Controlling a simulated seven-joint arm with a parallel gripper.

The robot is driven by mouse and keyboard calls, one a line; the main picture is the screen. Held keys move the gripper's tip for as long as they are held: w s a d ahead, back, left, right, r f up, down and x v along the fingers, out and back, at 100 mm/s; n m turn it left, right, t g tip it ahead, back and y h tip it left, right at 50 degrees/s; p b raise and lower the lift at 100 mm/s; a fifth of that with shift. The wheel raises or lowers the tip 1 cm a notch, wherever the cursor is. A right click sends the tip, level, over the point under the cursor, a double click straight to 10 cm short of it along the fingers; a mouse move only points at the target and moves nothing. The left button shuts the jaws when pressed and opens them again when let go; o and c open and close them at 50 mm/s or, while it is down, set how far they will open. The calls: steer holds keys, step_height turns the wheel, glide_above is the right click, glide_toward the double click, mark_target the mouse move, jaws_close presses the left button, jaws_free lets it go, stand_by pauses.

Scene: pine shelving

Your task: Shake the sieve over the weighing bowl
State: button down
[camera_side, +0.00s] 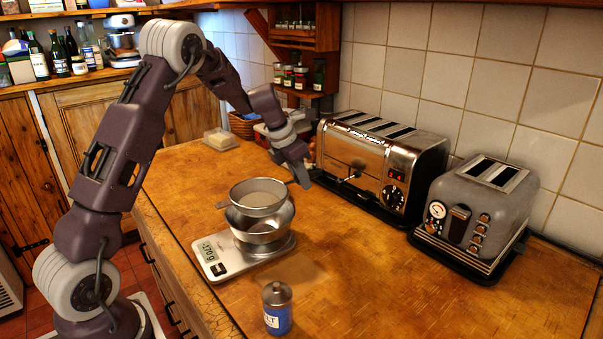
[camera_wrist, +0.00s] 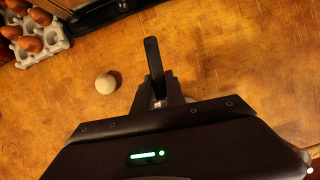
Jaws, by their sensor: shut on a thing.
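The round metal sieve (camera_side: 258,190) is level above the steel weighing bowl (camera_side: 266,233), overlapping its rim in the side view; I cannot tell whether they touch. The sieve's inside looks pale; I cannot tell mesh from powder. The bowl stands on a white kitchen scale (camera_side: 213,268) whose lit display shows a negative gram reading. In the wrist view, a dark handle (camera_wrist: 152,55) sticks out past my fingers (camera_wrist: 158,92); the sieve and bowl are out of that view.
A chrome toaster (camera_side: 370,165) and a grey toaster (camera_side: 475,215) stand along the tiled wall at right. A blue-labelled tin (camera_side: 278,310) stands in front of the scale. An egg (camera_wrist: 106,84) and an egg carton (camera_wrist: 40,40) show in the wrist view. The counter's front right is clear.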

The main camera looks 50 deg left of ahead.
stand_by(0.8)
steer(key=shift+r, duration=0.1)
steer(key=shift+r, duration=2.9)
steer(key=shift+d, duration=0.1)
